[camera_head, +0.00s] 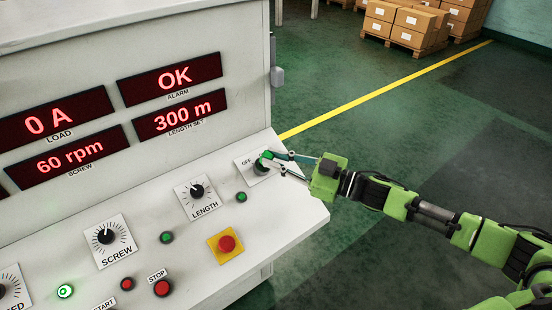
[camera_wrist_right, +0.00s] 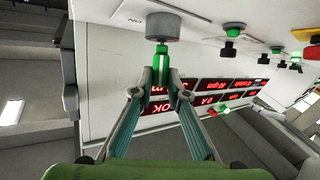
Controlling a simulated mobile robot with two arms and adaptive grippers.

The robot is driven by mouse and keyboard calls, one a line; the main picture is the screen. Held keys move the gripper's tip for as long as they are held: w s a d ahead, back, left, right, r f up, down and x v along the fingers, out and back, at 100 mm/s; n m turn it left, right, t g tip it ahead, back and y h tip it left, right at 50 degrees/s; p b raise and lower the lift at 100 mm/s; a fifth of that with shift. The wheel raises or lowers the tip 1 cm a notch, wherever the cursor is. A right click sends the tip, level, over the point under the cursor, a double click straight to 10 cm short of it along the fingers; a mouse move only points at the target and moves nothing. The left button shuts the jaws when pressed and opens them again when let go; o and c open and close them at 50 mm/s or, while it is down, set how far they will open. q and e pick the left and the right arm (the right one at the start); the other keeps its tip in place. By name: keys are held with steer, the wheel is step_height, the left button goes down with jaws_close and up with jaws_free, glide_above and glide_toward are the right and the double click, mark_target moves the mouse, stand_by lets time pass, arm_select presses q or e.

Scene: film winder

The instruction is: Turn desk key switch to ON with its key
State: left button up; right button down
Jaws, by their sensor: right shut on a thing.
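The key switch (camera_head: 260,168) sits on its white plate at the right end of the desk panel, with the OFF label showing in the head view. In the right wrist view the switch is a grey cylinder (camera_wrist_right: 163,25) with a green key (camera_wrist_right: 162,62) at it. My right gripper (camera_head: 268,159) is at the switch; in the wrist view its fingertips (camera_wrist_right: 160,84) are shut on the green key. The key is in line with the switch and appears to meet it. The ON label shows beside the switch in the wrist view. My left gripper is not in view.
A LENGTH knob (camera_head: 197,191), a green lamp (camera_head: 241,197) and a red stop button on a yellow plate (camera_head: 226,244) are nearby on the desk. Red displays (camera_head: 170,80) stand behind. Free floor (camera_head: 400,130) lies right of the desk; boxes (camera_head: 405,22) are far back.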

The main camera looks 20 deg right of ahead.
steer(key=shift+f, duration=0.25)
stand_by(0.6)
steer(key=c, duration=1.9)
jaws_free()
steer(key=shift+w+f, duration=0.1)
steer(key=shift+w, duration=0.1)
steer(key=v, duration=1.2)
